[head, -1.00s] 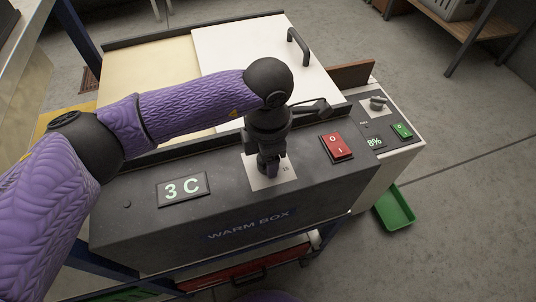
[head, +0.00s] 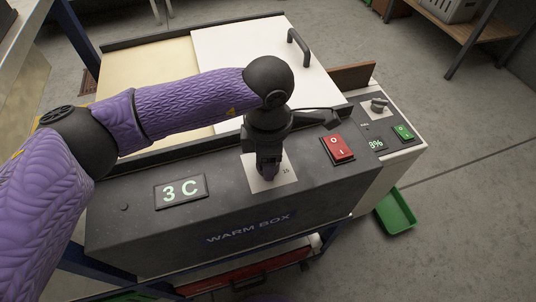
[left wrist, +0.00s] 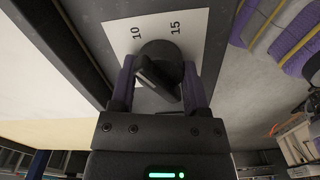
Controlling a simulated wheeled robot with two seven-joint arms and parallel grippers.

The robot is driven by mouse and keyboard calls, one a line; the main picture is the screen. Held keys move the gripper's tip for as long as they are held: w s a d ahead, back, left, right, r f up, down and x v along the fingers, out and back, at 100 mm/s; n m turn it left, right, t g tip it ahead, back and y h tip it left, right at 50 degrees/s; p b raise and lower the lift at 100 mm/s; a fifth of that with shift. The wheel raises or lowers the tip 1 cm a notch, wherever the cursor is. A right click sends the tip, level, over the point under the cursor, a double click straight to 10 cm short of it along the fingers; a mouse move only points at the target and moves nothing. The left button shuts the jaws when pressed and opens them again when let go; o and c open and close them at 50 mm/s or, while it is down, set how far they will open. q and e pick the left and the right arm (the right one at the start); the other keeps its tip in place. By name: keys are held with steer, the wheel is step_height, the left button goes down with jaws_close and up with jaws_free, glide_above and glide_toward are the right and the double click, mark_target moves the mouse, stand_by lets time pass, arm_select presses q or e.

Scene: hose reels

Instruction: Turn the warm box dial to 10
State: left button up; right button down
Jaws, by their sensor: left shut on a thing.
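The warm box (head: 225,222) is a dark grey unit with its name on the front and a display (head: 180,190) reading "3 C". Its dial is a black knob (left wrist: 158,72) on a white plate (left wrist: 118,32) in the left wrist view; the marks 10 and 15 show on the plate. My left gripper (head: 268,172) comes down over the dial, hiding most of it in the head view. In the left wrist view its two purple-padded fingers (left wrist: 160,85) are on either side of the knob, shut on it. My right gripper is not in view.
A red rocker switch (head: 337,149) sits right of the dial. Further right is a second panel with a small knob (head: 378,106), an "8%" display (head: 376,144) and a green switch (head: 403,132). A white lid with a handle (head: 299,47) lies behind. A green tray (head: 396,213) is below right.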

arm_select(q)
steer(key=o, duration=1.2)
steer(key=shift+o, duration=0.4)
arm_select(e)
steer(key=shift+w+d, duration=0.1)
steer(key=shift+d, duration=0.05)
arm_select(q)
step_height(320, 180, up, 10)
steer(key=p, duration=0.3)
steer(key=shift+f, duration=0.25)
steer(key=shift+r, duration=0.3)
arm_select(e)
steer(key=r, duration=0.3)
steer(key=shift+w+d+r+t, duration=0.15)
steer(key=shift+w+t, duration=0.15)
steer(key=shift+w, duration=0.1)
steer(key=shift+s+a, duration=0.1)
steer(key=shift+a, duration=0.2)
